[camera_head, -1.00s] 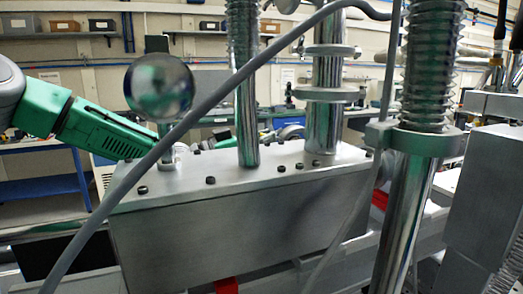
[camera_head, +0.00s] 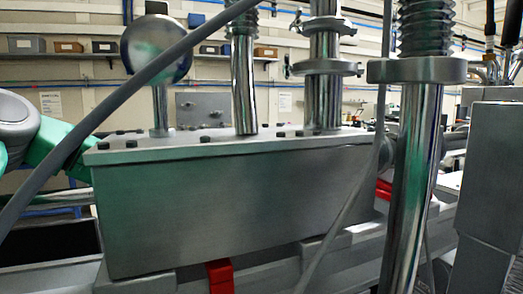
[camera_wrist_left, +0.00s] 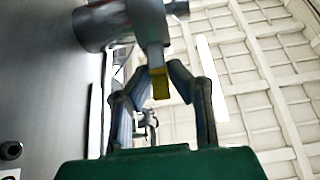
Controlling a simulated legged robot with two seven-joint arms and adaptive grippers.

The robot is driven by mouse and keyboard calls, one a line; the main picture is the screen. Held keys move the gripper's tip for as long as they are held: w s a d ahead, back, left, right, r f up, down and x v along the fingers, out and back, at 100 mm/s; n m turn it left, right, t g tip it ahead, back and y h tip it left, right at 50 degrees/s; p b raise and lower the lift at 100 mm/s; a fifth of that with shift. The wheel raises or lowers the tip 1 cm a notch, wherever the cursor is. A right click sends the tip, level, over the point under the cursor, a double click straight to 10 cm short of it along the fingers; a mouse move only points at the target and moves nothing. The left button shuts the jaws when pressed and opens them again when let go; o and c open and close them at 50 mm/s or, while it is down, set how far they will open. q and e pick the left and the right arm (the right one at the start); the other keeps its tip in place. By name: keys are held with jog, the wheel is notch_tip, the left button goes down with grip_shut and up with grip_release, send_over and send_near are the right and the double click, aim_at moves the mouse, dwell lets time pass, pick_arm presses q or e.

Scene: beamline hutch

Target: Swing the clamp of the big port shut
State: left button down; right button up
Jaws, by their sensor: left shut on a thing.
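In the left wrist view the fingers of my left gripper (camera_wrist_left: 154,84) are shut on a yellow-tipped grey tab (camera_wrist_left: 158,84). This tab looks like the handle of the clamp (camera_wrist_left: 147,20), which lies by a round grey port (camera_wrist_left: 98,27) at the top left. How far the clamp is swung cannot be told, as its far side is out of view. In the head view my green left arm reaches behind the metal chamber (camera_head: 235,205), which hides the gripper and the clamp. My right gripper is not in view.
A grey cable (camera_head: 120,95) crosses the head view in front of the chamber. A thick post (camera_head: 408,170) with a flange stands at the right. Shelves with boxes (camera_head: 68,47) line the back wall.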

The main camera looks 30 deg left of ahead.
pick_arm(q)
jog(key=shift+f, duration=0.3)
jog(key=c, duration=1.5)
grip_release()
jog(key=shift+c, duration=0.2)
jog(key=shift+w+a, duration=0.1)
jog(key=shift+a, duration=0.1)
jog(key=shift+a, duration=0.1)
jog(key=shift+s+a+f, duration=0.1)
jog(key=shift+s+a, duration=0.05)
jog(key=shift+s, duration=0.15)
jog(key=v, duration=0.6)
jog(key=shift+s+a+f, duration=0.15)
jog(key=shift+a+f, duration=0.05)
jog(key=shift+f, duration=0.15)
jog(key=shift+r, duration=0.1)
